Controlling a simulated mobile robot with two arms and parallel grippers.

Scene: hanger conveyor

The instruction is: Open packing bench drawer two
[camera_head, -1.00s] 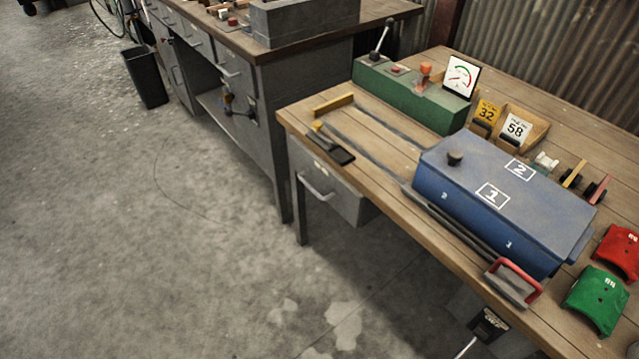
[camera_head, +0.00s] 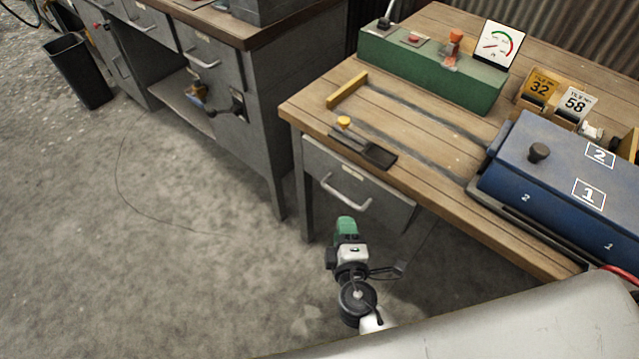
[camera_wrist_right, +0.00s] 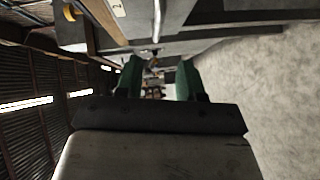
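The grey drawer (camera_head: 375,205) hangs under the left end of the wooden packing bench (camera_head: 440,155) and looks closed. A curved metal handle (camera_head: 345,193) crosses its front, with a small label above. In the right wrist view, a label reading 2 (camera_wrist_right: 117,8) and the light handle bar (camera_wrist_right: 157,18) show at the top. My right gripper (camera_head: 345,226) has green fingers and is just below and in front of the handle, apart from it. In the wrist view its fingers (camera_wrist_right: 158,78) stand apart with nothing held between them. My left gripper is out of view.
A second grey bench with drawers (camera_head: 250,110) stands to the left, beside a black bin (camera_head: 78,72). On the packing bench are a green gauge box (camera_head: 430,70), a blue case (camera_head: 560,170) and a black-and-yellow tool (camera_head: 362,150). The floor in front is clear.

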